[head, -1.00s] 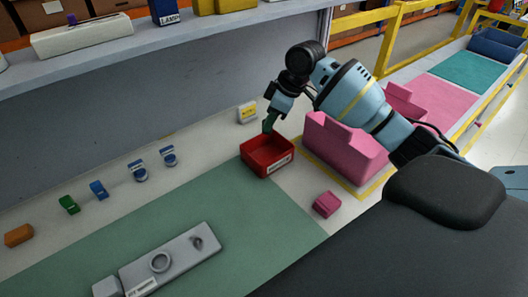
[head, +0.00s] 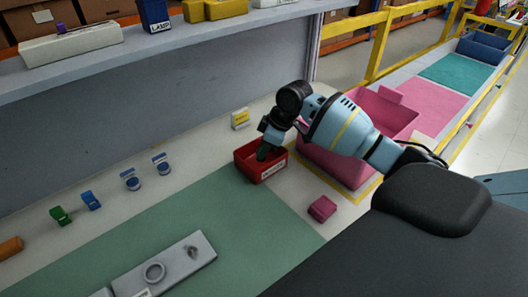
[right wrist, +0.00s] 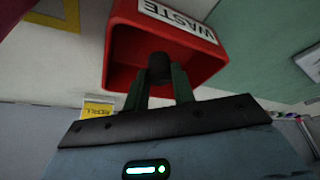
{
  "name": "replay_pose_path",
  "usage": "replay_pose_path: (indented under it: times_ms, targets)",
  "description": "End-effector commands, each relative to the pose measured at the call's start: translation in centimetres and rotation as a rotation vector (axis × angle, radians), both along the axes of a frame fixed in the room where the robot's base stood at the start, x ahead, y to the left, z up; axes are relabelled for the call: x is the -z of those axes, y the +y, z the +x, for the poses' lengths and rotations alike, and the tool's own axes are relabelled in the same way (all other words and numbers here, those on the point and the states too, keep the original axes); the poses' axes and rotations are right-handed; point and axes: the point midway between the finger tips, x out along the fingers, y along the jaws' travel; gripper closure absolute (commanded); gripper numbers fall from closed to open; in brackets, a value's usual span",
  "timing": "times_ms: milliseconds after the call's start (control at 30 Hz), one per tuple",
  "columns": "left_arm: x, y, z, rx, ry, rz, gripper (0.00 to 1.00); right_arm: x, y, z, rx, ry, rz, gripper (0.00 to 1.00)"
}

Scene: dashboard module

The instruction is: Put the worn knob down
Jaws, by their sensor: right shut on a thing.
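The worn knob (right wrist: 159,67) is a small dark cylinder between my right fingertips in the right wrist view. My right gripper (head: 264,153) is shut on it, with its fingers pointing down inside the mouth of the red bin (head: 270,175). The bin also shows in the right wrist view (right wrist: 121,55), where its label reads WASTE. The knob itself is hidden in the head view, and I cannot tell whether it touches the bin floor. My left gripper is not in view.
A pink crate (head: 333,166) stands right of the bin, with a small pink block (head: 322,208) in front. A yellow-and-white box (head: 240,119) is behind. A grey panel (head: 199,252) lies on the green mat (head: 255,218). Several small blue and green parts line the left.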

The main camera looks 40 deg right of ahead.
Motion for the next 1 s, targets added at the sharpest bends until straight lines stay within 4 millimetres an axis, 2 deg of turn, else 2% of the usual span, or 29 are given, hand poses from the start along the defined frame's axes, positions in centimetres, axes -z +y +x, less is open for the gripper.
replay_pose_path:
  times_ms: [33,100,767,800,933,1000]
  targets:
    - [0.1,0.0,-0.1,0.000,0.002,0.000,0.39,1.0,0.0,0.0,0.001,0.003,0.001,0.96]
    - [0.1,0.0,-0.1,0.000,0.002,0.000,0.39,1.6,0.0,0.0,0.001,0.003,0.001,0.96]
    - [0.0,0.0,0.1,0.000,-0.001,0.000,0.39,2.6,0.0,0.0,0.000,0.000,0.000,0.96]
    - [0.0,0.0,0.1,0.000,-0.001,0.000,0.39,2.6,0.0,0.0,0.000,-0.001,-0.001,0.71]
    - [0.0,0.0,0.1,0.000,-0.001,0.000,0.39,2.6,0.0,0.0,0.000,-0.001,-0.001,0.54]
    - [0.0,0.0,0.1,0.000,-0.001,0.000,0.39,2.6,0.0,0.0,0.000,0.000,0.000,0.53]
